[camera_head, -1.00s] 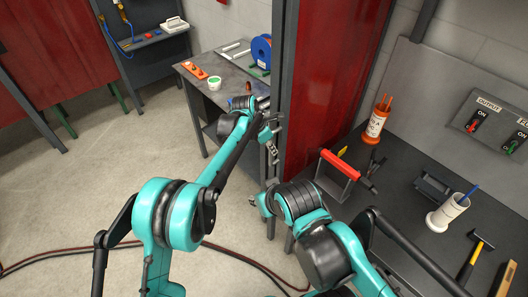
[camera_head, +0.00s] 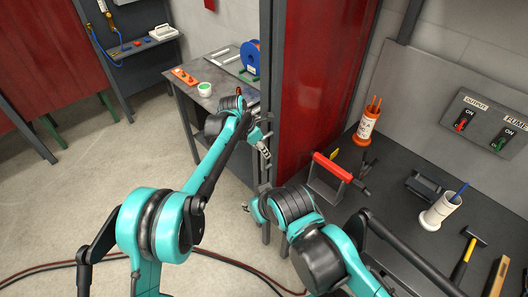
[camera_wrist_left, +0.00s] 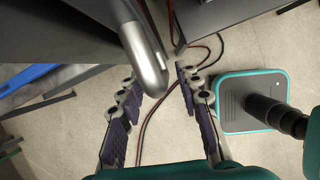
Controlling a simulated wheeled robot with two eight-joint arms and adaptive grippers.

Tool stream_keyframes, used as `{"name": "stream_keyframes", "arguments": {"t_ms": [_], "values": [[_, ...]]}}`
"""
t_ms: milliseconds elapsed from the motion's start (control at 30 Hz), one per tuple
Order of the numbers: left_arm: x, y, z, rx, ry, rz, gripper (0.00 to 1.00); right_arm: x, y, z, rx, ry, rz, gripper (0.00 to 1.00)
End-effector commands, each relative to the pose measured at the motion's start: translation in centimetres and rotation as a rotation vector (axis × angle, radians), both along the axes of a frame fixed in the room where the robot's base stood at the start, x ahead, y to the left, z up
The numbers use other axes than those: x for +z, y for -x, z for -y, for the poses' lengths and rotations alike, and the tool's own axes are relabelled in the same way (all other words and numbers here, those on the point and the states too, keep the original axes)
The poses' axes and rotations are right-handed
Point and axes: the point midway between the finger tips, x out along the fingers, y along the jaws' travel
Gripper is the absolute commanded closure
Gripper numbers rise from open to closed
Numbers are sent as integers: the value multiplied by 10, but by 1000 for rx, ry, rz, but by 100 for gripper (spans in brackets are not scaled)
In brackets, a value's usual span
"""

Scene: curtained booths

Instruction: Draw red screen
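A red screen (camera_head: 322,80) hangs in the middle, just right of a dark upright post (camera_head: 268,60). My left gripper (camera_head: 264,150) is close in front of the post, at the screen's left edge. In the left wrist view its two fingers (camera_wrist_left: 158,88) are spread apart. A rounded silver handle (camera_wrist_left: 146,50) reaches down near the gap between them. I cannot tell whether the fingers touch it. My right gripper (camera_head: 249,207) shows only partly at the lower middle, with its fingertips too small to read.
Another red screen (camera_head: 48,55) stands at the far left. A dark workbench (camera_head: 400,205) at right holds an orange-and-white cup (camera_head: 368,122), a red-handled tool carrier (camera_head: 328,175), a white cup (camera_head: 440,210) and a hammer (camera_head: 465,255). A grey table (camera_head: 212,102) stands behind my left arm. Cables cross the floor.

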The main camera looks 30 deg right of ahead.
Motion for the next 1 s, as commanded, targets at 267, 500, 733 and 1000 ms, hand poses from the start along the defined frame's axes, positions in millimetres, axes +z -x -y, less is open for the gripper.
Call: {"name": "stream_keyframes", "arguments": {"t_ms": [267,500,733,1000], "values": [[57,2,-23,0,0,0,66,0,0,0,0,0,0,69],[84,3,-34,0,0,0,66,0,0,0,0,0,0,69],[88,3,-35,-1,0,0,66,0,0,0,0,0,0,69],[88,3,-35,-1,0,0,66,0,0,0,0,0,0,69]]}}
